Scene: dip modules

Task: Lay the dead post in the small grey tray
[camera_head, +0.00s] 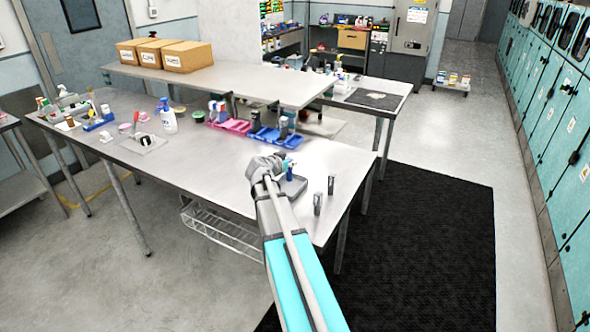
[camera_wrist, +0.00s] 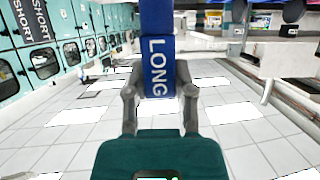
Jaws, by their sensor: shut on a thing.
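My gripper (camera_wrist: 160,92) is shut on a blue post marked LONG (camera_wrist: 157,60), which stands upright between the two fingers in the wrist view. In the head view, my gripper (camera_head: 277,163) is over the right part of the steel table, with a small blue piece (camera_head: 290,169) showing at its fingers. The small grey tray (camera_head: 296,187) lies just below and beside it, partly hidden by my arm. I cannot tell whether the post touches the tray. No mark that says which post is dead is readable.
Two dark grey posts (camera_head: 331,184) (camera_head: 317,204) stand right of the tray near the table (camera_head: 205,170) edge. Pink (camera_head: 236,127) and blue (camera_head: 263,139) holders with upright pieces sit behind, below a raised shelf (camera_head: 225,83). A spray bottle (camera_head: 169,121) stands farther left.

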